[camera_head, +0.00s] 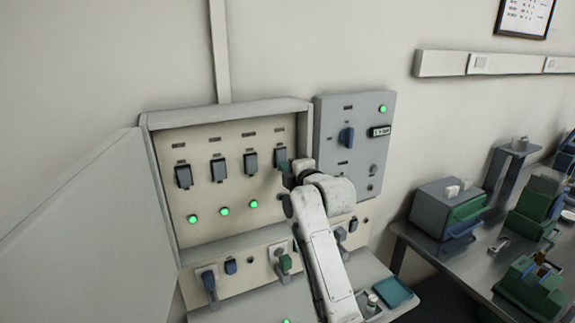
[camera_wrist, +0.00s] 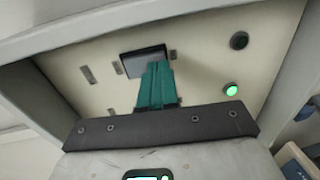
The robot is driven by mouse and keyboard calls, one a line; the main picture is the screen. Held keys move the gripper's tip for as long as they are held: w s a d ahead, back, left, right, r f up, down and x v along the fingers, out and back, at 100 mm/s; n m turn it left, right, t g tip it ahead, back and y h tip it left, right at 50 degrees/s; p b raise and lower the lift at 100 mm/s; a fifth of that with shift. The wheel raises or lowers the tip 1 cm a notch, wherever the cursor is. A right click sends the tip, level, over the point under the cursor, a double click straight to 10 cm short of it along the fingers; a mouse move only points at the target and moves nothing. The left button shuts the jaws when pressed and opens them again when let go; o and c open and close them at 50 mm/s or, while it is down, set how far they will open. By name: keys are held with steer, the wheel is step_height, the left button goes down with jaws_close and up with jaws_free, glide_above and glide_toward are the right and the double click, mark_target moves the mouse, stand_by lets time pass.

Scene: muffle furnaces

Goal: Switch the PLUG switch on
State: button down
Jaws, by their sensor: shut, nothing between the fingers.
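Four dark switches stand in a row on the cream panel (camera_head: 215,140) of the open wall cabinet; their small labels are too small to read, so I cannot tell which is PLUG. My gripper (camera_head: 284,167) is at the rightmost switch (camera_head: 280,153), just below it. In the wrist view my teal fingers (camera_wrist: 157,80) are shut together and empty. Their tips overlap the lower edge of the dark switch (camera_wrist: 143,60); whether they touch it is unclear. A green lamp (camera_wrist: 231,89) glows to the right of the fingers.
Green lamps (camera_head: 224,211) glow below the other switches. The cabinet door (camera_head: 90,240) hangs open at left. A grey control box (camera_head: 350,150) is mounted at right. Plugs and sockets (camera_head: 230,266) line the lower strip. A bench (camera_head: 470,270) with blue and green boxes stands at right.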

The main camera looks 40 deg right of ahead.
steer(key=shift+w, duration=0.25)
steer(key=shift+f, duration=0.1)
steer(key=shift+w+d+t+b, duration=0.15)
steer(key=shift+t+b, duration=0.25)
steer(key=shift+b, duration=0.6)
